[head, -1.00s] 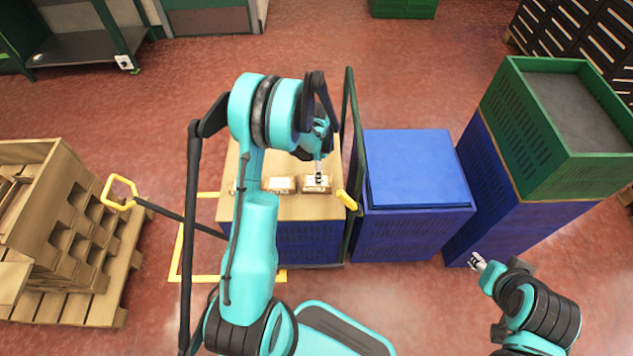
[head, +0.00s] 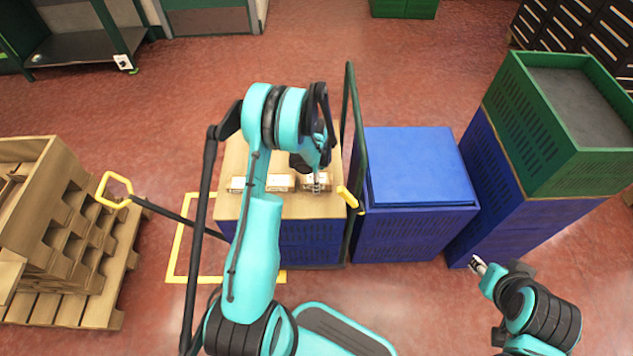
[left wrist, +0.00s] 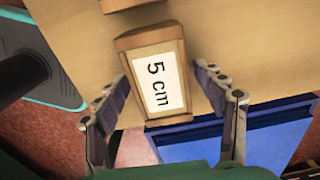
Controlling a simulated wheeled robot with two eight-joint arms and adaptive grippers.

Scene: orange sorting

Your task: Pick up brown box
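A brown box (head: 317,180) with a white label lies at the right end of a row of similar boxes on a wooden board. It also shows in the left wrist view (left wrist: 153,46), its label reading "5 cm". My left gripper (head: 318,186) is over this box. In the left wrist view the fingers of my left gripper (left wrist: 165,88) are spread, one on each side of the box, with a gap visible on both sides. My right gripper (head: 478,265) is at the lower right, away from the boxes; its fingers are too small to judge.
More labelled boxes (head: 280,182) sit left of it on the wooden board (head: 300,207). A dark green rail (head: 352,130) and yellow handle (head: 349,197) stand close on the right. Beyond are a blue crate stack (head: 415,165) and a green crate (head: 550,150). Wooden pallets (head: 75,240) are at left.

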